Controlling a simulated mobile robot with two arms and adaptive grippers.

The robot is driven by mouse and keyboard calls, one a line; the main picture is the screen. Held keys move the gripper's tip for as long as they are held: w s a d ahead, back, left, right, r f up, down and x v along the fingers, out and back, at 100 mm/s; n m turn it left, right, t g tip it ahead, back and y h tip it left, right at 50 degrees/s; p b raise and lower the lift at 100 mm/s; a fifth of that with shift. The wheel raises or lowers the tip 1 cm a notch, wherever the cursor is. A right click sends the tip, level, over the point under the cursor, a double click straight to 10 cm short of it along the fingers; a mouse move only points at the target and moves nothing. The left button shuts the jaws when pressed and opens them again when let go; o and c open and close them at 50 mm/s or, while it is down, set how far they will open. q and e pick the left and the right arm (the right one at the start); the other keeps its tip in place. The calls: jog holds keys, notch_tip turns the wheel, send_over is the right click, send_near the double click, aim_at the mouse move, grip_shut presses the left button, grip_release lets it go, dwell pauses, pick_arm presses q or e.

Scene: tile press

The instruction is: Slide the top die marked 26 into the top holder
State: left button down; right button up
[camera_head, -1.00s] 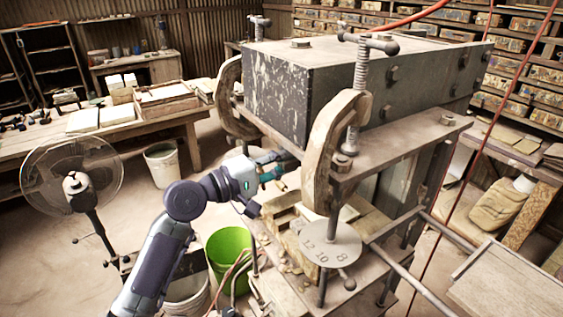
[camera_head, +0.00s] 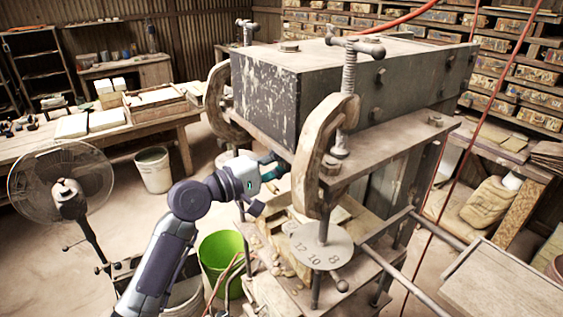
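The tile press stands in the middle right, with a heavy dark block (camera_head: 265,95) on top and a metal upper plate (camera_head: 385,155) below it. My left gripper (camera_head: 276,168) reaches in from the left, at the front left edge of the press just under the upper plate. Its fingers are mostly hidden by the plate and a curved clamp (camera_head: 322,150), so I cannot see whether it is open or holds anything. I cannot make out a die marked 26. The top holder is not clearly visible either. My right gripper is not in view.
A round plate marked 12, 10, 8 (camera_head: 318,246) sits at the press front. A green bucket (camera_head: 221,255) stands below my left arm. A fan (camera_head: 62,185) is at the left. Metal bars (camera_head: 405,268) stick out at the right, and red cables hang there.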

pick_arm(q)
jog(key=shift+w+d+r, duration=0.2)
jog(key=shift+w+d, duration=0.2)
jog(key=shift+d, duration=0.15)
dwell(0.5)
jog(key=c, duration=1)
grip_release()
jog(key=shift+o, duration=0.2)
jog(key=shift+s, duration=0.1)
jog(key=shift+f, duration=0.1)
